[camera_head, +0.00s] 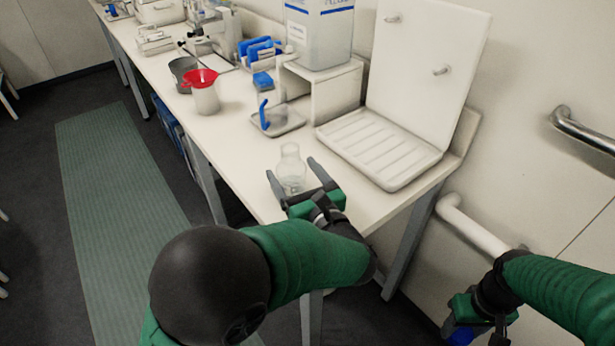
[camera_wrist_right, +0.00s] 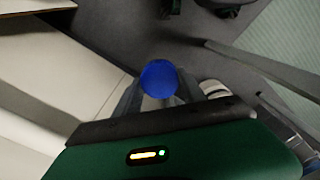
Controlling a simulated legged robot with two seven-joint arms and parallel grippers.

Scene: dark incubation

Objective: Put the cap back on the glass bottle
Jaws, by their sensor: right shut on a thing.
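The clear glass bottle (camera_head: 291,168) stands upright near the front edge of the white table, its neck uncovered. My left gripper (camera_head: 293,176) is open, its two dark fingers spread on either side of the bottle's lower body; I cannot tell whether they touch it. My right gripper (camera_wrist_right: 158,92) is shut on the round blue cap (camera_wrist_right: 159,78), which sits between its fingertips. In the head view the right gripper is low at the right, off the table, with the blue cap (camera_head: 461,335) partly showing at the bottom edge.
A white slatted drying rack (camera_head: 380,148) with an upright pegged back stands right of the bottle. A wall handrail (camera_head: 475,225) is near my right arm.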

